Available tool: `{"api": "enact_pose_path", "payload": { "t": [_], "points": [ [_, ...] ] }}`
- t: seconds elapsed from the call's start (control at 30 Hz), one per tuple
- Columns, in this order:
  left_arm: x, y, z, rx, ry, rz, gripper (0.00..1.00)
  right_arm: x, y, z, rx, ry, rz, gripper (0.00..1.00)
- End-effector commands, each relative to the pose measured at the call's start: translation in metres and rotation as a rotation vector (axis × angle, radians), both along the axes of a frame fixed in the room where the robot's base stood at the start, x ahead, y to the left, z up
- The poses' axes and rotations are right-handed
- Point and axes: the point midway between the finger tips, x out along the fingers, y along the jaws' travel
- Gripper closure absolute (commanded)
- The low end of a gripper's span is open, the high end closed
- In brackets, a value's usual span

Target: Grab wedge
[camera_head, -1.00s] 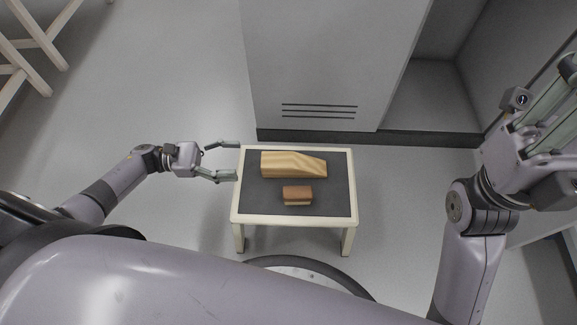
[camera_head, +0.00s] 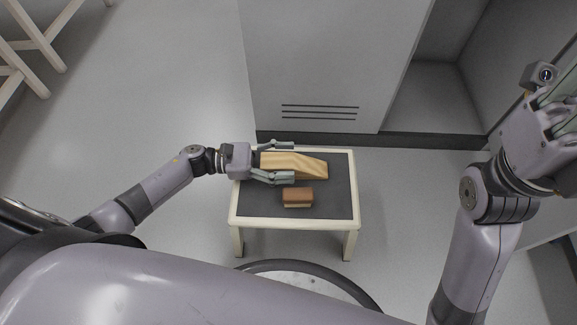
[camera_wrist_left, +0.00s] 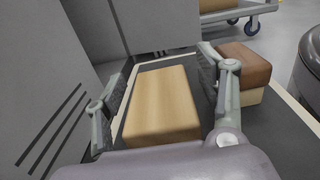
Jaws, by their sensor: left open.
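The wedge (camera_head: 310,165) is a long pale wooden block with a sloping right end. It lies on the dark top of a small cream-edged table (camera_head: 290,222). My left gripper (camera_head: 289,162) is open, with one finger along the wedge's far side and one along its near side. In the left wrist view the wedge (camera_wrist_left: 162,100) lies between the two spread fingers. Its left end is partly hidden by the gripper in the head view. My right gripper (camera_head: 562,95) is at the upper right, cut off by the picture's edge and away from the table.
A small block (camera_head: 298,194), brown above and pale below, lies just in front of the wedge; it also shows in the left wrist view (camera_wrist_left: 243,68), close outside the right finger. A grey cabinet (camera_head: 325,60) stands behind the table. The table's right part is clear.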

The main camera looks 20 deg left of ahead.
Motion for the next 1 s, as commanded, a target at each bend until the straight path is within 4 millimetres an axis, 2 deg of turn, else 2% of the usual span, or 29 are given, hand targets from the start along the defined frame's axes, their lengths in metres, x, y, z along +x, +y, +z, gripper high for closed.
{"api": "enact_pose_path", "payload": {
  "t": [0.23, 1.0],
  "points": [
    [0.0003, -0.0013, 0.0002, 0.000, 0.000, 0.000, 0.36, -0.0020, -0.0015, 0.0032, 0.012, -0.010, 0.002, 0.71],
    [0.0002, -0.0009, -0.0001, 0.000, 0.001, 0.000, 0.88, 0.0002, -0.0001, -0.0015, -0.002, 0.004, -0.001, 0.71]
  ]
}}
